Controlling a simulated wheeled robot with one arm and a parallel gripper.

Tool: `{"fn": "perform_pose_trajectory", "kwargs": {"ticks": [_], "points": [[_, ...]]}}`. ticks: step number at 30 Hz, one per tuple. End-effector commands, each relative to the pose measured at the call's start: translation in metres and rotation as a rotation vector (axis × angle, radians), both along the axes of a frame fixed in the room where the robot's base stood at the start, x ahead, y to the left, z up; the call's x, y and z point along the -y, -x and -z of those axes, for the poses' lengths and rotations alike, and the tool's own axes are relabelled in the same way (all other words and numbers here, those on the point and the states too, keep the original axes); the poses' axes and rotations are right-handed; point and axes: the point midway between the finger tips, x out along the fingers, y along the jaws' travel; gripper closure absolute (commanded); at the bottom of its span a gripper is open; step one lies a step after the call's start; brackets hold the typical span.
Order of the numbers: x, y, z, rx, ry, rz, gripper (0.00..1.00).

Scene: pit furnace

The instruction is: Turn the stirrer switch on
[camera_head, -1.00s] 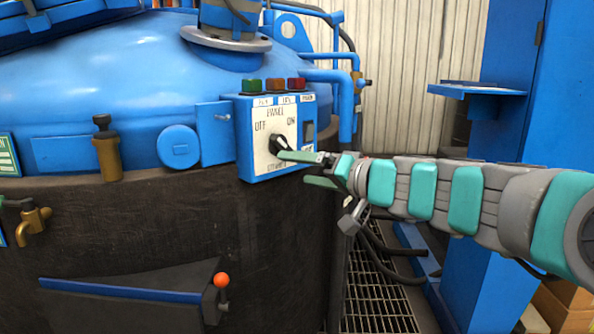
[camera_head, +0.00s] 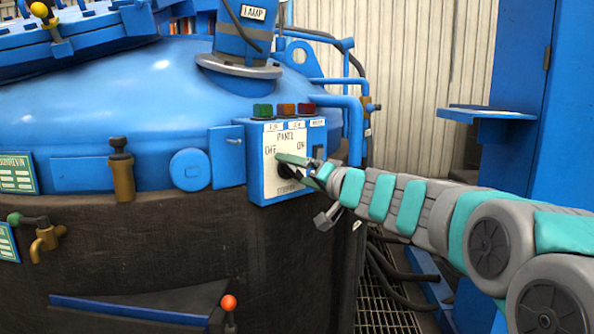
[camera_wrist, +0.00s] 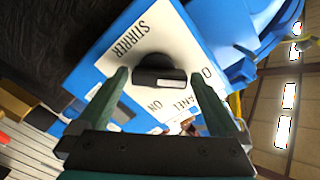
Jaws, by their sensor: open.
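The stirrer switch is a black rotary knob (camera_wrist: 158,72) on the white plate (camera_head: 270,183) of a blue panel box (camera_head: 252,165). The plate reads PANEL, OFF, ON and STIRRER. In the wrist view the knob's light-marked end lies toward the partly hidden OFF lettering. My gripper (camera_wrist: 158,76) is open, with one green finger on each side of the knob; I cannot tell whether either touches it. In the head view my gripper (camera_head: 290,166) is at the plate and covers most of the knob.
Green, orange and red lamps (camera_head: 286,110) sit on top of the box. The blue furnace lid (camera_head: 120,100) spreads to the left, with a blue pipe (camera_head: 354,135) close at right. A blue cabinet (camera_head: 570,110) with a shelf stands farther right.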

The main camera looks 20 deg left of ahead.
Motion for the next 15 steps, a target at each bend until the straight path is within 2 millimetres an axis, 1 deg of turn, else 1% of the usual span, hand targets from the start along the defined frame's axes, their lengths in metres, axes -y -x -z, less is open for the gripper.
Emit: {"fn": "perform_pose_trajectory", "kwargs": {"ticks": [6, 15], "points": [[-0.0002, -0.0001, 0.0004, -0.001, -0.001, 0.0, 0.0], [0.0, -0.0002, 0.0007, -0.001, 0.0, 0.001, 0.34]]}}
